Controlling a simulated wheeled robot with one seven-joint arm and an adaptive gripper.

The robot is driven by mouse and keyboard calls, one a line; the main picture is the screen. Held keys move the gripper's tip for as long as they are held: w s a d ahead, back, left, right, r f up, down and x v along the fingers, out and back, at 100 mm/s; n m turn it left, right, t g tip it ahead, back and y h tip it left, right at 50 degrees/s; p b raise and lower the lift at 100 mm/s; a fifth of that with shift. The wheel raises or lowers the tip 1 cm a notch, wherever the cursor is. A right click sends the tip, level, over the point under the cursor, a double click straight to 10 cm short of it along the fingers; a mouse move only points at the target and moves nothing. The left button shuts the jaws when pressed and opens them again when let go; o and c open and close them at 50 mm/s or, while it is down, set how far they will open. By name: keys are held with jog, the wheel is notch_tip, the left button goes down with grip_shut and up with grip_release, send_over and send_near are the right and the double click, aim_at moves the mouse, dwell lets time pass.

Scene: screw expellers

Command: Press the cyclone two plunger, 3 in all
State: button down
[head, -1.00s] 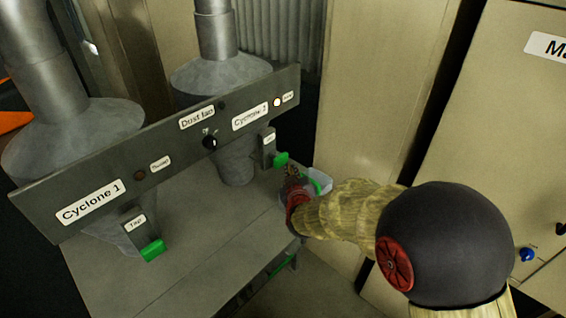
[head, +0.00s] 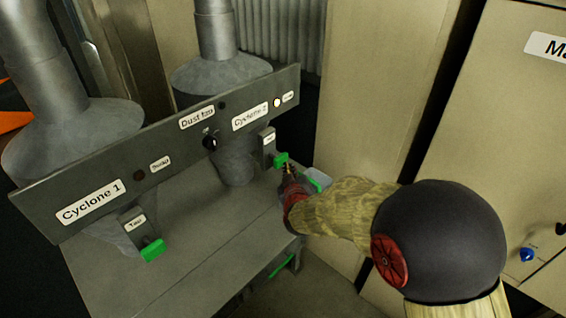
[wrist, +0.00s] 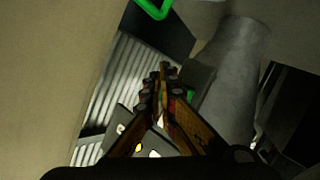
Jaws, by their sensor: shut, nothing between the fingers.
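The cyclone two plunger (head: 281,159) is a small green block under a grey labelled bracket, below the "Cyclone 2" label (head: 250,116) on the panel. My gripper (head: 288,166) is shut and empty, with its tips close to the front of the green block; I cannot tell whether they touch. In the wrist view the shut fingers (wrist: 161,72) point up the picture, and a bit of green (wrist: 190,93) shows just right of the tips, partly hidden. The round lamp (head: 277,102) right of the Cyclone 2 label looks pale yellow.
A similar green block (head: 152,250) sits under Cyclone 1. A grey-white container with green parts (head: 318,179) is right beside my gripper. A black knob (head: 210,142) is mid-panel. The grey table top (head: 190,240) is clear; a beige cabinet (head: 370,110) stands right.

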jog(key=shift+w+a+r, duration=0.1)
jog(key=shift+w+a, duration=0.65)
jog(key=shift+a, duration=0.2)
dwell(1.5)
jog(key=shift+s+d, duration=0.1)
jog(key=shift+d, duration=0.05)
jog(key=shift+s+d, duration=0.9)
jog(key=shift+d, duration=0.2)
jog(key=shift+d, duration=0.1)
jog(key=s+d, duration=0.1)
jog(key=d, duration=0.1)
jog(key=s+d+b, duration=0.1)
jog(key=s, duration=0.1)
jog(key=shift+d+b, duration=0.3)
jog(key=shift+d, duration=0.1)
dwell(0.6)
